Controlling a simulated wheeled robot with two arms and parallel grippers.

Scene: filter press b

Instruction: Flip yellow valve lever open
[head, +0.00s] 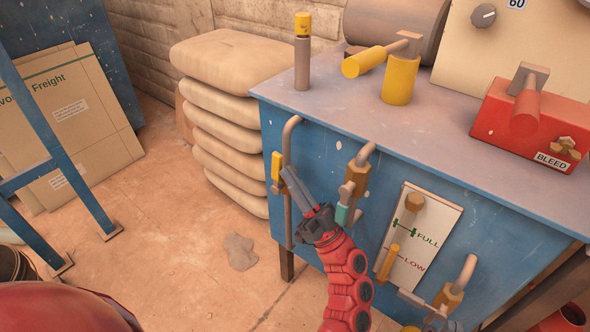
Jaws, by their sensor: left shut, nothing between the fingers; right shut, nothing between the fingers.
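My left gripper (290,176) is shut and empty. Its grey fingers point up and left, close to the leftmost bent pipe (288,140) on the front of the blue cabinet (480,210). A small yellow lever (277,165) stands upright beside that pipe. The fingertips are very near this lever and partly cover the pipe and valve; I cannot tell whether they touch. My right gripper is not clearly visible.
The middle pipe has a brass valve (357,174) with a teal handle (342,214). A FULL/LOW gauge panel (430,230) and another brass valve (449,296) are to the right. Stacked sacks (222,100) stand left of the cabinet. Open floor (170,230) lies at left.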

